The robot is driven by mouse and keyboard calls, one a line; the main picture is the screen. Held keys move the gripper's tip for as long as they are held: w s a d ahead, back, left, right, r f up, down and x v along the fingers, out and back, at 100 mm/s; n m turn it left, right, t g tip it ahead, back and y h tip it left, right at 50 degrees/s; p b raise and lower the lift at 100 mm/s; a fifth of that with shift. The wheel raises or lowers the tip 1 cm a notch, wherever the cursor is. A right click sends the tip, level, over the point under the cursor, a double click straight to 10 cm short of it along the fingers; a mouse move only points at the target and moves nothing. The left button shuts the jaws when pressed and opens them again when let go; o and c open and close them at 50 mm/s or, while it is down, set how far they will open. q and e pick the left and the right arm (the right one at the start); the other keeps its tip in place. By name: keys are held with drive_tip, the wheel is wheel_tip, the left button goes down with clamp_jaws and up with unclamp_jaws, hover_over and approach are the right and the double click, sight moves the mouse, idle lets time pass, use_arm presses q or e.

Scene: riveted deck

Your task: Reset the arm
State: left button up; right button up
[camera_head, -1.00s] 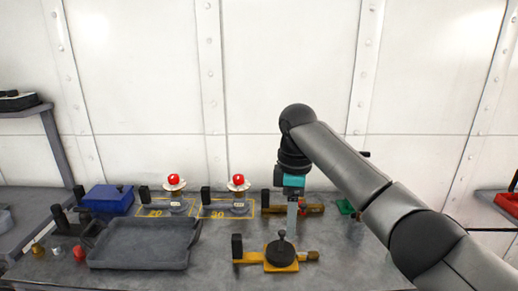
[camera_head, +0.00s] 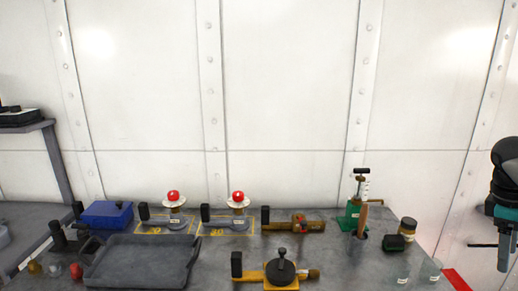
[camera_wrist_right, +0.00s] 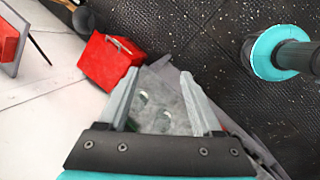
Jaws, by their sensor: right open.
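My right gripper (camera_head: 504,262) hangs at the right edge of the head view, beyond the bench's right end, with its fingers pointing down. In the right wrist view its two fingers (camera_wrist_right: 160,78) are spread apart with nothing between them. Most of the right arm is outside the head view. My left gripper and arm are not in view.
The grey bench (camera_head: 215,270) holds a dark tray (camera_head: 140,262), a blue box (camera_head: 106,214), two red-topped fixtures (camera_head: 173,197) (camera_head: 238,198), an orange fixture (camera_head: 281,272) and a green-based device (camera_head: 352,215). Clear cups (camera_head: 404,272) stand near its right end. A red box (camera_wrist_right: 110,60) lies beyond the fingers.

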drive_tip(key=s+d+f+m+h, duration=0.2)
drive_tip(key=s+d+f, duration=0.2)
drive_tip(key=d+f, duration=0.5)
drive_tip(key=s+d+f+m+h, duration=0.15)
drive_tip(key=s+d+f, duration=0.35)
drive_tip(key=f, duration=0.7)
drive_tip(key=s+d+f+n+t+h, duration=0.1)
drive_tip(key=s+d+f, duration=0.25)
drive_tip(key=s, duration=0.45)
drive_tip(key=s+d+f+n+t+h, duration=0.15)
drive_tip(key=s+f, duration=0.25)
drive_tip(key=s, duration=0.4)
drive_tip(key=s+d+f+t, duration=0.1)
drive_tip(key=s+d+f, duration=0.2)
drive_tip(key=s, duration=0.6)
drive_tip(key=s+a+f+m+g+y, duration=0.1)
drive_tip(key=s+a+f+y, duration=0.15)
drive_tip(key=a+f, duration=0.9)
drive_tip(key=s+a+f+m+g+y, duration=0.1)
drive_tip(key=s+a+f+y, duration=0.15)
drive_tip(key=a+f, duration=0.9)
drive_tip(key=s+a+f+m+y, duration=0.1)
drive_tip(key=a+y, duration=0.3)
drive_tip(key=a, duration=2.8)
drive_tip(key=f+b, duration=0.2)
drive_tip(key=d+f+b, duration=0.1)
drive_tip(key=f+b, duration=0.1)
drive_tip(key=shift+s+f, duration=0.15)
drive_tip(key=shift+f, duration=0.1)
